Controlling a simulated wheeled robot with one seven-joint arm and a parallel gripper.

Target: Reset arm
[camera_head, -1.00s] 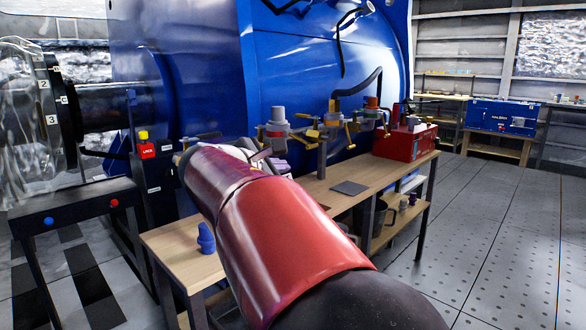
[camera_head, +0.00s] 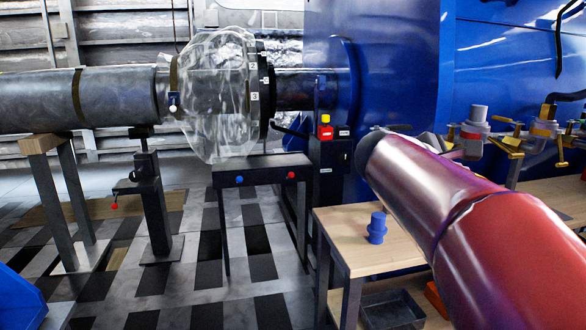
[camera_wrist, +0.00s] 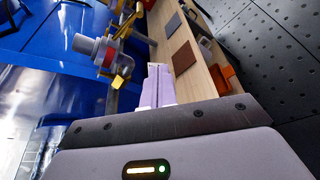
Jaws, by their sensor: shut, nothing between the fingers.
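My gripper (camera_wrist: 157,86) shows in the wrist view with its pale lilac fingers together and nothing between them. It points along the wooden workbench (camera_wrist: 196,28), near a grey and red valve fitting (camera_wrist: 95,46) on the left. In the head view my red arm crosses the right side and hides the gripper. The wooden workbench (camera_head: 338,238) lies below the arm, with a small blue part (camera_head: 377,228) standing on its near corner.
The large blue motor housing (camera_head: 385,75) fills the back right. A dark stand (camera_head: 262,170) with blue and red buttons stands left of the bench. A grey pipe (camera_head: 40,103) rests on supports at far left. The checkered floor (camera_head: 205,285) between is open.

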